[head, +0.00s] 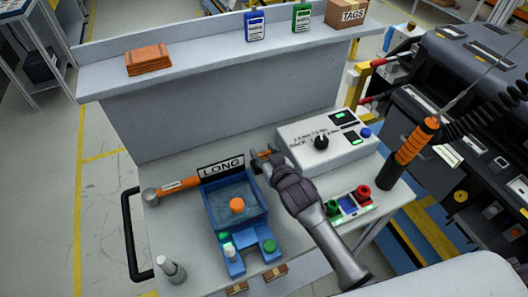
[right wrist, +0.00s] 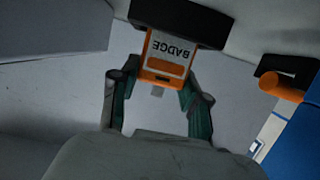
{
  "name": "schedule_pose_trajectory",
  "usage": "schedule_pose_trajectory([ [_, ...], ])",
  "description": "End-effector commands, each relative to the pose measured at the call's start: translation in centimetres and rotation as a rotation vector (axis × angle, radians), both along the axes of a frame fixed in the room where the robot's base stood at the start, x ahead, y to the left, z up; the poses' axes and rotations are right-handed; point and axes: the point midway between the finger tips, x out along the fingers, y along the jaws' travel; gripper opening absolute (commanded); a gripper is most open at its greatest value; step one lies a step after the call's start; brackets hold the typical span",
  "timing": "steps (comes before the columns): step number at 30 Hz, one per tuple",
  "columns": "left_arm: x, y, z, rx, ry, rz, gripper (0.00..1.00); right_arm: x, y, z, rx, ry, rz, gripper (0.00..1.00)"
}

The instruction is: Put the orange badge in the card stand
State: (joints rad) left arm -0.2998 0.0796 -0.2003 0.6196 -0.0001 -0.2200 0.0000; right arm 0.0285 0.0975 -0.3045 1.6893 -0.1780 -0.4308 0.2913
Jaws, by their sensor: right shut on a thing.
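My right gripper (head: 262,158) is low over the workbench, right of the LONG sign, and in the right wrist view (right wrist: 160,88) its fingers are closed on the orange badge (right wrist: 163,70). The badge has a white face whose word BADGE appears upside down. Its far end meets a dark block (right wrist: 185,24), which looks like the card stand; I cannot tell whether the badge is in its slot or only in front of it. In the head view the badge and the stand are mostly hidden by the gripper. My left gripper is not in view.
A control box (head: 300,150) stands to the right. A raised shelf (head: 200,75) runs along the back.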

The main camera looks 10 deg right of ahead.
Motion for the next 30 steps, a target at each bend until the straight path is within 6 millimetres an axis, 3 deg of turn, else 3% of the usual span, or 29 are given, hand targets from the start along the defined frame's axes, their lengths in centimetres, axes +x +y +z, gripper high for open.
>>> schedule_pose_trajectory([
  [6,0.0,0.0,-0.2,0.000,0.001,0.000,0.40,0.0,0.0,-0.4,0.001,0.001,0.000,0.17],
  [7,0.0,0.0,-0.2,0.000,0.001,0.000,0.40,0.0,0.0,-0.3,0.000,0.000,0.000,0.51],
  [11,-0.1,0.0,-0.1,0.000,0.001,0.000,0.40,0.0,0.0,-0.2,0.000,0.001,0.000,0.71],
  [22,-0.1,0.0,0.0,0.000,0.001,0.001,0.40,-0.1,0.0,0.1,0.000,0.001,0.000,0.71],
  [30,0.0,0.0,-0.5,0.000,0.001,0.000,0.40,-4.6,-1.0,1.2,-0.001,0.002,-0.001,0.71],
])
